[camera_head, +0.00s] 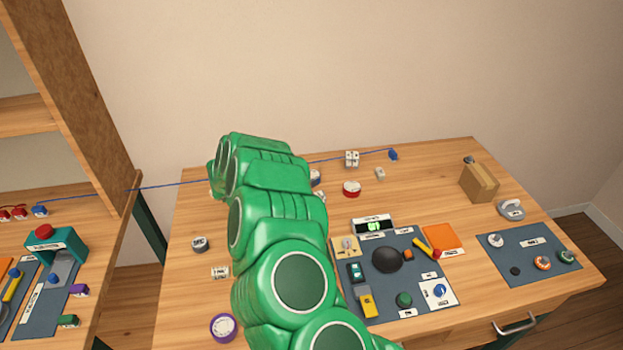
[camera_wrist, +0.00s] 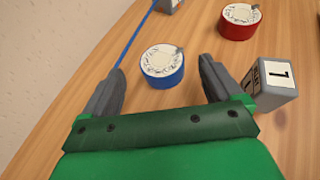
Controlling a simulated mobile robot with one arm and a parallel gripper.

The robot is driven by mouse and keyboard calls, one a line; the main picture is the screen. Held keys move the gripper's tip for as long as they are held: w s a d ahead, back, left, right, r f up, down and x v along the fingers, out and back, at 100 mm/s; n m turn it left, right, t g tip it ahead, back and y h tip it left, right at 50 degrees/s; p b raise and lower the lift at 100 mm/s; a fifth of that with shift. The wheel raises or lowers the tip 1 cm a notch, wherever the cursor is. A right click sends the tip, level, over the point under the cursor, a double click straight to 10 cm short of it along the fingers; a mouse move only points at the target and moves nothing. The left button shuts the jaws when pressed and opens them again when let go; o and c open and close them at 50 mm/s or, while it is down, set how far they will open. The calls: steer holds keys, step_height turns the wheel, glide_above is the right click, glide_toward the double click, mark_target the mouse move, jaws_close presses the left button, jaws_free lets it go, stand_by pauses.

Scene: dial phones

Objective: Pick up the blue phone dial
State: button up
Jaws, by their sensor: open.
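The blue phone dial (camera_wrist: 162,66) is a short blue cylinder with a white numbered face, lying flat on the wooden table. In the wrist view it shows just ahead of and between the fingertips of my gripper (camera_wrist: 161,72). The gripper is open and empty, with a gap on each side of the dial; I cannot tell its exact height above it. In the head view, my green arm hides most of the dial, leaving only a sliver (camera_head: 316,178), and hides the gripper.
A red dial (camera_wrist: 240,21) lies to the right. A blue cable (camera_wrist: 132,40) passes beside the left finger. Panels with controls (camera_head: 410,305) fill the table's front. A wooden block (camera_head: 479,183) stands at the right.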

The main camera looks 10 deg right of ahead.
mark_target(312, 175)
steer(key=shift+x, duration=2.65)
steer(key=c, duration=1.1)
steer(key=shift+c, duration=0.2)
